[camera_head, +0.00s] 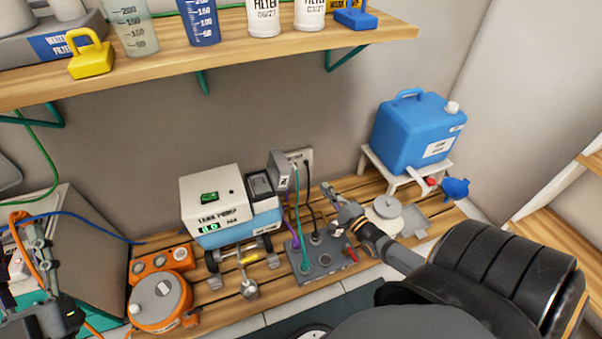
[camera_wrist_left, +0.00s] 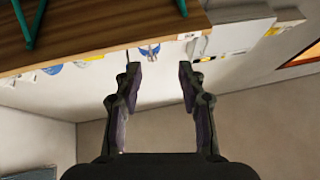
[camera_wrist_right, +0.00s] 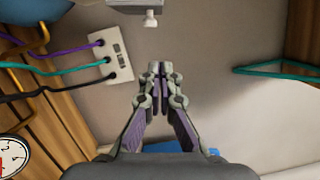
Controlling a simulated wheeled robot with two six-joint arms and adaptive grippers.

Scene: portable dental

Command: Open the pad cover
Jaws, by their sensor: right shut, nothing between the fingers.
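A white and blue pump unit (camera_head: 230,205) stands at the wall, with a dark panel (camera_head: 259,186) on its right side. A grey upright piece (camera_head: 280,170) stands close to the wall beside a white socket plate (camera_head: 301,157). Which part is the pad cover I cannot tell for certain. My right gripper (camera_head: 329,189) is shut and empty, to the right of the socket plate and apart from it. In the right wrist view the socket plate (camera_wrist_right: 112,58) is left of the fingertips (camera_wrist_right: 157,70). My left gripper (camera_wrist_left: 160,70) is open and empty, at lower left in the head view.
A grey control box (camera_head: 322,262) with cables stands on the slatted bench, close below my right gripper. A blue water tank (camera_head: 417,132) stands on a white stand to the right. A wooden shelf (camera_head: 200,60) overhangs above.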

